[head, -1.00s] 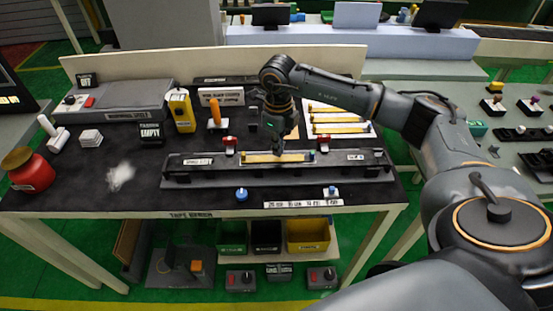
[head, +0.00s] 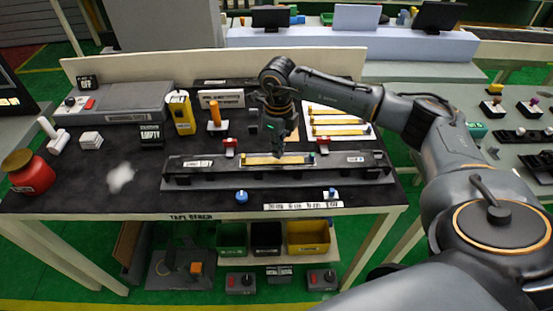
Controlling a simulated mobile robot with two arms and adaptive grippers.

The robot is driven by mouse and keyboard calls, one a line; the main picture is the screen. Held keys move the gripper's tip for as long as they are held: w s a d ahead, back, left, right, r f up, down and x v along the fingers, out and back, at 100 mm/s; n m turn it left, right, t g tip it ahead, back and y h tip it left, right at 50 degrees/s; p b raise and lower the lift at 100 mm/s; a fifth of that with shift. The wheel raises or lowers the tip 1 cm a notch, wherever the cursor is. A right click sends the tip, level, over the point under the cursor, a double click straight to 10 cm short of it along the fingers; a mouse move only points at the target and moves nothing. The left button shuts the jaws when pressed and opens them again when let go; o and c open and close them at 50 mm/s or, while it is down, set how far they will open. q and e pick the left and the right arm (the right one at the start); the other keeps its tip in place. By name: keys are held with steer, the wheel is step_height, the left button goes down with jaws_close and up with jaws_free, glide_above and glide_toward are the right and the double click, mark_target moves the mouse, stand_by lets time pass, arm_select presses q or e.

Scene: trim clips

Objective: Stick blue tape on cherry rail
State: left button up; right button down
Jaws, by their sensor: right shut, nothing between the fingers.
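A yellowish wooden strip (head: 290,161), perhaps the cherry rail, lies in the middle of a long dark fixture (head: 215,177) on the bench. A small blue-green piece (head: 312,155) sits at its right end; I cannot tell whether it is tape. My right gripper (head: 276,150) points down at the left-middle part of the strip, shut and empty. Whether its tips touch the strip is too small to tell. A blue round knob-like item (head: 241,197) stands in front of the fixture, and a smaller blue-topped one (head: 331,192) is to the right. My left gripper is out of view.
More strips lie on a white board (head: 322,108) at the back right. An orange post (head: 214,112), a yellow device (head: 181,112) and a red jar (head: 29,174) stand to the left.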

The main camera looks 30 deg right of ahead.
steer(key=shift+f+b, duration=0.75)
steer(key=shift+f, duration=0.2)
stand_by(0.8)
stand_by(0.4)
steer(key=shift+r+p, duration=2.15)
steer(key=shift+r, duration=1.45)
steer(key=shift+f, duration=0.1)
